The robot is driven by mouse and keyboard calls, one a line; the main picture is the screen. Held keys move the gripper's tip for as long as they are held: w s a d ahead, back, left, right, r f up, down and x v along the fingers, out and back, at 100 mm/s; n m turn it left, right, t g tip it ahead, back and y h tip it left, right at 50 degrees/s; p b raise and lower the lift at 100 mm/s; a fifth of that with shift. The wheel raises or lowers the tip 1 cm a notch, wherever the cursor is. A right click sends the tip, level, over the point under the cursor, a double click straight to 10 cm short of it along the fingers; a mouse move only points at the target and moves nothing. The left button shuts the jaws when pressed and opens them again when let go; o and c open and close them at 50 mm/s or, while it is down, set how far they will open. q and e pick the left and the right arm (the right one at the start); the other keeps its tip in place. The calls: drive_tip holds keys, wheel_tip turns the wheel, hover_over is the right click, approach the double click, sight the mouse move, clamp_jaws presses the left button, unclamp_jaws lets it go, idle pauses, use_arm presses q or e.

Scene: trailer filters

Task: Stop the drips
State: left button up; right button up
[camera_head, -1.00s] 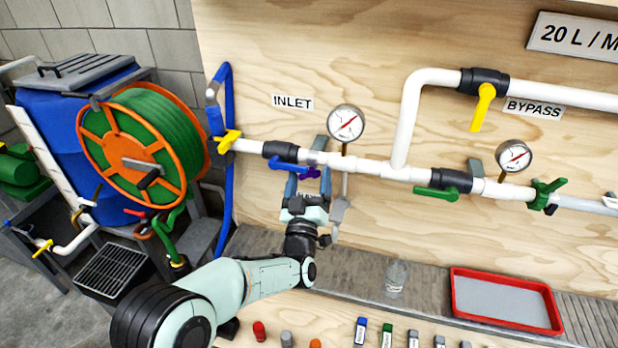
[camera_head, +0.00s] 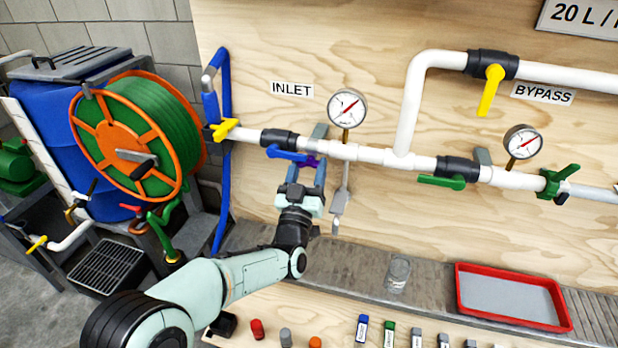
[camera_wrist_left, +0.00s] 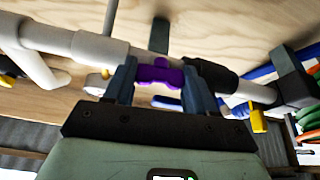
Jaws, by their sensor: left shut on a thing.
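My left gripper (camera_head: 306,172) is at the white inlet pipe (camera_head: 362,153), just below it, beside the blue lever (camera_head: 286,154). It is shut on a small purple fitting (camera_head: 311,161), partly hidden by the fingers. In the left wrist view the purple fitting (camera_wrist_left: 160,75) shows between the two fingers (camera_wrist_left: 160,88), close to the pipe. A clear glass jar (camera_head: 398,273) stands on the grey ledge below the pipe. I see no drip clearly. My right gripper is not in view.
A pressure gauge (camera_head: 347,107) stands above the pipe and a grey part (camera_head: 341,203) hangs below it. Yellow (camera_head: 224,130) and green (camera_head: 443,182) valve handles stick out. A red tray (camera_head: 512,297) and several small coloured items lie in front. A hose reel (camera_head: 127,142) is at left.

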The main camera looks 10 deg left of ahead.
use_arm(q)
drive_tip(key=shift+m, duration=0.6)
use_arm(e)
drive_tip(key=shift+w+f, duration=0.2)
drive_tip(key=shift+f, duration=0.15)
use_arm(q)
drive_tip(key=o, duration=1)
drive_tip(key=shift+o, duration=0.2)
drive_tip(key=b+v, duration=0.2)
drive_tip(key=v, duration=1.1)
drive_tip(key=shift+s+a, duration=0.2)
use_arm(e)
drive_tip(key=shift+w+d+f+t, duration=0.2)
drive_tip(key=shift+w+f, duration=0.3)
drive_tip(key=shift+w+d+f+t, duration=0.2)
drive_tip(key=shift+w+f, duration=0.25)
use_arm(q)
drive_tip(key=shift+f, duration=0.1)
